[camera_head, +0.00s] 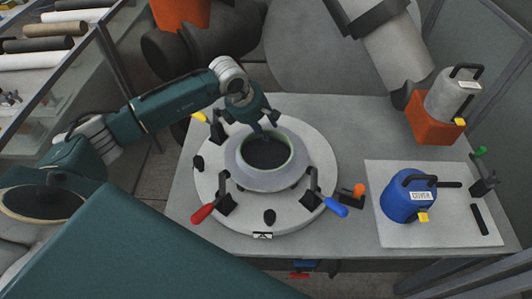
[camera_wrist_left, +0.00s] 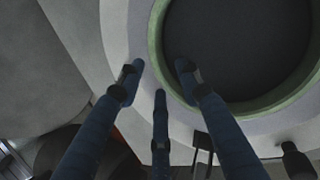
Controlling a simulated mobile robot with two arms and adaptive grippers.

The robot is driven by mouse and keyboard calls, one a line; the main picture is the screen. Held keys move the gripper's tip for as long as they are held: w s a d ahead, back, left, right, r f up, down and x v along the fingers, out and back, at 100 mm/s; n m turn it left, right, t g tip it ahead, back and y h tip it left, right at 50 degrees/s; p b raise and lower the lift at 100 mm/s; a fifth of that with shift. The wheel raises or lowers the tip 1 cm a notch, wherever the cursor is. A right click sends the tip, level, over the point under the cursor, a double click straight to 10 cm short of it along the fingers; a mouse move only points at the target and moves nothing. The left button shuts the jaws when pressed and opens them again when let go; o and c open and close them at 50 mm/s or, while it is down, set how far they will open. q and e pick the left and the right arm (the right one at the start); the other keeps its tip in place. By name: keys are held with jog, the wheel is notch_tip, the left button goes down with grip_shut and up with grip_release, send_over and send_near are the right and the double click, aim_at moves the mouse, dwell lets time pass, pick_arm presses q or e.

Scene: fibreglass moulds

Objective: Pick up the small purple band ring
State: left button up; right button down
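My left gripper (camera_head: 263,124) is over the far edge of this ring. In the left wrist view its dark blue fingers (camera_wrist_left: 158,82) are spread apart over the ring's edge, with nothing between them. Whether they touch it cannot be told. My right gripper is not in view.
Clamps with red (camera_head: 203,214), blue (camera_head: 336,207) and yellow (camera_head: 198,117) handles stand around the round plate (camera_head: 213,180). A blue container (camera_head: 400,199) stands on a white board (camera_head: 455,230) at right. A grey canister (camera_head: 452,97) stands behind it. The table's front strip is mostly clear.

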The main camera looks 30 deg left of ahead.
pick_arm(q)
grip_shut()
jog(key=shift+r, duration=0.2)
